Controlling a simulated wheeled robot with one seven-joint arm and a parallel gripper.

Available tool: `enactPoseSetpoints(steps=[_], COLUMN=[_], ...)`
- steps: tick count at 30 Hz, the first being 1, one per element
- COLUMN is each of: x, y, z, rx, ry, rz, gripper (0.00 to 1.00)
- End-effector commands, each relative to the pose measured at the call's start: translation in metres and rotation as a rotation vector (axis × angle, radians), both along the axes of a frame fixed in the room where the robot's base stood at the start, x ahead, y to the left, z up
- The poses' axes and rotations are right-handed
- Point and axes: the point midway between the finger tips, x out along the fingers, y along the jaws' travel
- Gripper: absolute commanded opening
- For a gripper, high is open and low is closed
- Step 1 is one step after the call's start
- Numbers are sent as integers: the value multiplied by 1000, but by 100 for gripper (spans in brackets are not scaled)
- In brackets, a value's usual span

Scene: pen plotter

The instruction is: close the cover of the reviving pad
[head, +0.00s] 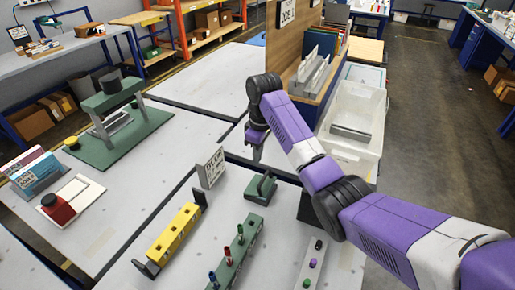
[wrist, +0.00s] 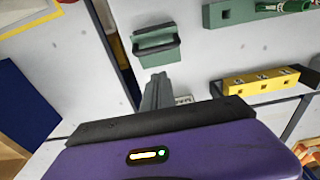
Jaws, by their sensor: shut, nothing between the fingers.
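The reviving pad (head: 262,189) is a small dark green box on the pale table, below my gripper in the head view. Its cover appears to stand open, tilted up from the base. In the wrist view the reviving pad (wrist: 156,46) shows as two green parts near the top centre, just beyond the fingertips. My gripper (head: 257,156) points down, shut and empty, above the table behind the pad in the head view. Its closed fingers (wrist: 158,82) also show in the wrist view, close to the pad in the picture. I cannot tell whether they touch it.
A yellow holder (head: 174,236) and a green pen rack (head: 234,256) with several pens stand nearer. A small sign (head: 211,166) stands left of the pad. A pale tray (head: 312,268) is right. A white bin (head: 359,112) stands behind my arm. Dark gaps separate the table panels.

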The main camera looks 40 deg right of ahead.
Motion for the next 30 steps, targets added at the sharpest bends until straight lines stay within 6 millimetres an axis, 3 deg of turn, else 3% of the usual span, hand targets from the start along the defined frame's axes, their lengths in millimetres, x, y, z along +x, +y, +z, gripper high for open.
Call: enactPoseSetpoints(steps=[5,12,30], x=[1,-13,-10], y=[1,-5,-7], z=[-33,-58,-70], rx=[1,1,7], ry=[4,1,-22], rz=[0,-1,1], gripper=[0,0,0])
